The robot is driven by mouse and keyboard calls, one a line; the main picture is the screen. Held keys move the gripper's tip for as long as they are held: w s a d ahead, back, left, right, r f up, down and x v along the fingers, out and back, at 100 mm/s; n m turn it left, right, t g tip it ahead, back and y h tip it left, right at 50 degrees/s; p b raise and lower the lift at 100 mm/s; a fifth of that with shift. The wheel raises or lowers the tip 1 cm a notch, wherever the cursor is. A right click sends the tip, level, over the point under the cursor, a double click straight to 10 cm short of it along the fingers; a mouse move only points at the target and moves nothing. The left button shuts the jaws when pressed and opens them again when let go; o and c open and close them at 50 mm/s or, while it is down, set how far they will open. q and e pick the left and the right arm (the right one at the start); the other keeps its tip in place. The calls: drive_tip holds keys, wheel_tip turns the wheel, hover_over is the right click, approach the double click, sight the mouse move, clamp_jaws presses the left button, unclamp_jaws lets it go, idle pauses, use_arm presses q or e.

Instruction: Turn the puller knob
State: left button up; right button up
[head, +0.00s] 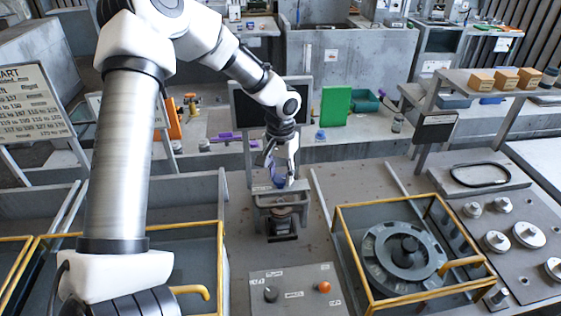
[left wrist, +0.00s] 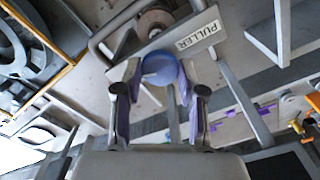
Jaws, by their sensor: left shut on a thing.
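The puller knob (left wrist: 160,68) is blue and round in the left wrist view, beside a plate labelled PULLER (left wrist: 192,36). In the head view the blue knob (head: 279,182) shows partly behind my fingers, above the puller's grey frame (head: 283,199). My left gripper (head: 280,170) comes down on the knob from above. In the left wrist view its purple-padded fingers (left wrist: 159,82) are on both sides of the knob and closed on it. The knob's turn angle cannot be told. My right gripper is not in view.
A control panel (head: 292,291) with an orange button stands in front of the puller. A yellow-railed bin (head: 347,250) holding a grey round housing (head: 376,247) is to the right. A dark monitor (head: 246,108) and a green panel (head: 335,106) stand behind.

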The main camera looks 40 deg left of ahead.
sight(280, 177)
use_arm(q)
drive_tip(key=shift+f, duration=0.1)
drive_tip(key=o, duration=1)
drive_tip(key=shift+o, duration=0.7)
drive_tip(key=shift+a, duration=0.1)
wheel_tip(280, 177, up, 12)
drive_tip(key=shift+w, duration=0.1)
